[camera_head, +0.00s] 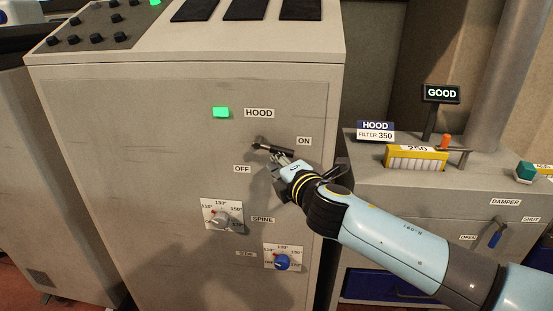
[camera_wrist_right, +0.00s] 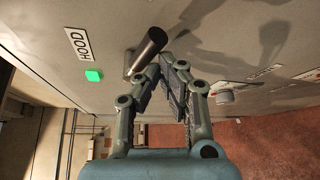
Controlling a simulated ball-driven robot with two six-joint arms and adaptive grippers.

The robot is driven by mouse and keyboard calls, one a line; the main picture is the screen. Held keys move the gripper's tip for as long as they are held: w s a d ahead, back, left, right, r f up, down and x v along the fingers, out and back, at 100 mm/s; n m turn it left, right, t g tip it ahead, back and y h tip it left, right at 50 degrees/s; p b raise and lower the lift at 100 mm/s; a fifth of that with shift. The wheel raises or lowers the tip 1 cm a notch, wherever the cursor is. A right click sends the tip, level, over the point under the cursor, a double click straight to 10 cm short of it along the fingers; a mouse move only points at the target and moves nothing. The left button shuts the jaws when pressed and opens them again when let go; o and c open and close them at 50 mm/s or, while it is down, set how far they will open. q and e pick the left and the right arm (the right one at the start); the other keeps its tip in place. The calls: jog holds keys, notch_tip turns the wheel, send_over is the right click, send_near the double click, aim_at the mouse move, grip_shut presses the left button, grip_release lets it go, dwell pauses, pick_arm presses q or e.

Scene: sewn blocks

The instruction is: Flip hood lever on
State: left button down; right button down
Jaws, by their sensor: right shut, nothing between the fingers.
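The hood lever (camera_head: 272,147) is a dark handle on the grey cabinet's front panel, between the ON label (camera_head: 303,141) and the OFF label (camera_head: 242,169). It points right, toward the ON side. The green light (camera_head: 221,113) beside the HOOD label (camera_head: 259,113) is lit. My right gripper (camera_head: 281,159) is shut and empty, just below the lever. In the right wrist view the lever (camera_wrist_right: 149,51) rises close beside the fingertips of my right gripper (camera_wrist_right: 167,62); I cannot tell whether they touch. My left gripper is not in view.
A spine dial (camera_head: 221,217) and a blue side dial (camera_head: 282,262) sit lower on the panel. To the right stands a grey unit with a yellow filter block (camera_head: 415,158), a GOOD display (camera_head: 441,94) and a blue damper lever (camera_head: 495,236).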

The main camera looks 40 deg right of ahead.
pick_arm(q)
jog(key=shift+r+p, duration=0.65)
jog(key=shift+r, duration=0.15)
pick_arm(e)
jog(key=shift+r+n, duration=0.3)
jog(key=shift+n, duration=0.1)
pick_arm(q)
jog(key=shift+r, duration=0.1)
pick_arm(e)
jog(key=shift+g, duration=0.3)
